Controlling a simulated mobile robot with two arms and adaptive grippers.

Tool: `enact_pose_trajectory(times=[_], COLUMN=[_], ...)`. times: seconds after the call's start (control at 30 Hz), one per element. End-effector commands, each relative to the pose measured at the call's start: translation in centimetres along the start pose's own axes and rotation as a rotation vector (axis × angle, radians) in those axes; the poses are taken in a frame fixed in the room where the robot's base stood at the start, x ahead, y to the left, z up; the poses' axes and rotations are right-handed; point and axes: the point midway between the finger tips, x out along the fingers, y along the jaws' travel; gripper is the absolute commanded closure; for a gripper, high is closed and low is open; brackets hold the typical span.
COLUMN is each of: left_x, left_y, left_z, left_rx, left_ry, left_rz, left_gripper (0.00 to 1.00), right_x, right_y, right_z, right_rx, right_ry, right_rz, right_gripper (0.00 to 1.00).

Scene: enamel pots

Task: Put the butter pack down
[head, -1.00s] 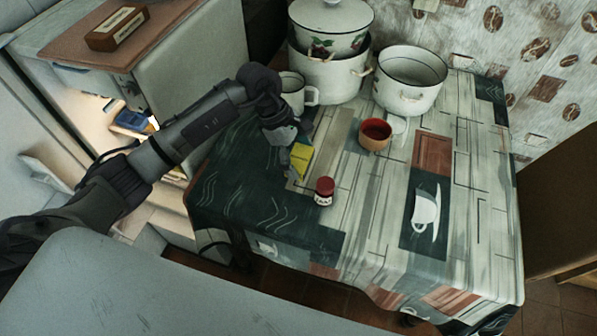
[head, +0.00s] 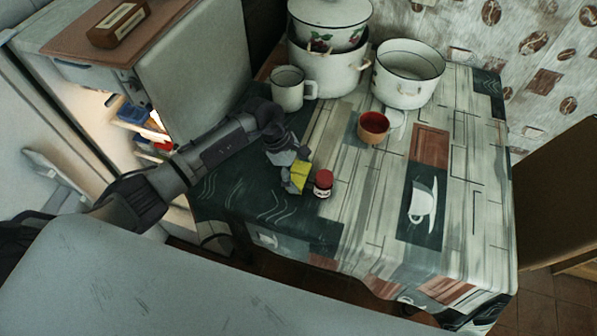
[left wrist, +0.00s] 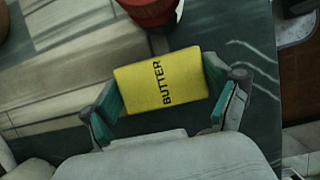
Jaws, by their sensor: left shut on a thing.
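The yellow butter pack (head: 299,176) is between the fingers of my left gripper (head: 291,182), low over the table's dark left part, just left of a small jar with a red lid (head: 323,180). In the left wrist view the pack (left wrist: 161,82) shows its "BUTTER" lettering, with the green-padded fingers of the left gripper (left wrist: 168,108) shut on its two sides. I cannot tell whether the pack touches the tablecloth. My right gripper is not in view.
The table (head: 385,235) also bears a white mug (head: 288,90), a red-brown cup (head: 373,128), a white pot (head: 408,80) and stacked enamel pots (head: 330,70) at the back. The front right of the table is clear. An open fridge (head: 190,60) stands at the left.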

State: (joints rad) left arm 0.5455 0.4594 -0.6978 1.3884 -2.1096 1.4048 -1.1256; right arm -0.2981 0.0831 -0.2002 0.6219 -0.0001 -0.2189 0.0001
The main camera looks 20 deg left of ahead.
Motion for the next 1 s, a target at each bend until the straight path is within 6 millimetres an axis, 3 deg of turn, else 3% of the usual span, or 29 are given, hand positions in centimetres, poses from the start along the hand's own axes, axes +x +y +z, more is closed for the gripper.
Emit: enact_pose_trajectory(times=[0.07, 0.1, 0.17, 0.63, 1.0], left_x=[0.3, 0.2, 0.2, -0.8, -8.4], left_y=[0.0, 0.0, 0.0, 0.1, 0.1], left_z=[-0.1, -0.1, -0.1, -0.1, -0.1], left_rx=[0.001, 0.000, 0.000, 0.001, 0.002], left_ry=[0.000, 0.001, 0.001, 0.001, 0.002], left_rz=[0.001, 0.000, 0.000, 0.004, 0.005], left_gripper=[0.61, 0.07, 0.00, 0.00, 0.00], right_x=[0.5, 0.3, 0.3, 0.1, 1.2], right_y=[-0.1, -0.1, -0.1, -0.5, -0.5], right_z=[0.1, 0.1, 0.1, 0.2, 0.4], right_rx=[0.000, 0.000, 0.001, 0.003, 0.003], right_ry=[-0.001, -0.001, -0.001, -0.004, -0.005], right_rz=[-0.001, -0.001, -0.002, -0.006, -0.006], right_gripper=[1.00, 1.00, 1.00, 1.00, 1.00])
